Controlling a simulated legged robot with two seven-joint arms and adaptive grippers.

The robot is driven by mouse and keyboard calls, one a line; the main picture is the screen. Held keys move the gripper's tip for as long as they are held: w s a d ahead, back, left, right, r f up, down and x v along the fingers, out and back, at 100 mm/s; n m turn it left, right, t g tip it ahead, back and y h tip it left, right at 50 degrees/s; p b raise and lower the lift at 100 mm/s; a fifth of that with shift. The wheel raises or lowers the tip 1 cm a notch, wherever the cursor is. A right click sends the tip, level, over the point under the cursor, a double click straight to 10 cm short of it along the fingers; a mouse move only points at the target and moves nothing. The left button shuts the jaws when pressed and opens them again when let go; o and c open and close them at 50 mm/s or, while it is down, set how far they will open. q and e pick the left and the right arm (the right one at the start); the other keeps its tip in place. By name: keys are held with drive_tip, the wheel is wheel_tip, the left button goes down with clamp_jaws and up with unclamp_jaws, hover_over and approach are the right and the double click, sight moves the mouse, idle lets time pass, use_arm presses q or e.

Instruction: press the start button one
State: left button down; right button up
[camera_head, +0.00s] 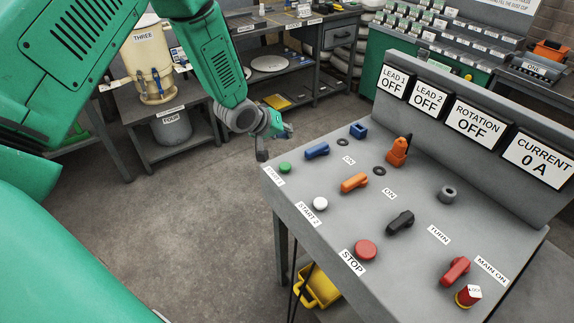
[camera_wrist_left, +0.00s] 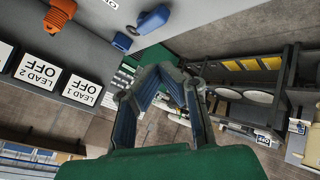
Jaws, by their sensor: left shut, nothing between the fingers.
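The green start button one (camera_head: 285,167) sits at the near left corner of the sloped grey control panel (camera_head: 330,222), beside its START 1 label (camera_head: 273,177). My left gripper (camera_head: 262,154) is shut and empty. In the head view it appears just past the panel's left edge, close to the green button and apart from it. The height gap between them is hard to judge. In the left wrist view the gripper's fingers (camera_wrist_left: 160,72) meet at the tips, and the green button is not visible there. My right gripper is not in view.
A white START 2 button (camera_head: 320,204), a red STOP button (camera_head: 365,250) and several coloured switches share the panel. Blue parts (camera_head: 317,151) lie behind the green button. Displays read LEAD 1 OFF (camera_head: 395,82) and ROTATION OFF (camera_head: 473,125). Open floor (camera_head: 190,220) lies left of the panel.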

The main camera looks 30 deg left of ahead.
sight(285, 165)
use_arm(q)
drive_tip(key=f, duration=0.2)
drive_tip(key=a+f+b, duration=0.1)
drive_tip(key=f, duration=0.1)
drive_tip(key=f+b, duration=0.2)
drive_tip(key=f, duration=0.1)
drive_tip(key=f+b, duration=0.1)
drive_tip(key=b, duration=0.1)
drive_tip(key=shift+d+f, duration=0.25)
drive_tip(key=shift+d, duration=0.05)
drive_tip(key=shift+d+f, duration=0.1)
drive_tip(key=shift+f, duration=0.15)
drive_tip(key=shift+a, duration=0.25)
drive_tip(key=shift+d, duration=0.15)
idle(0.4)
drive_tip(key=shift+f, duration=0.1)
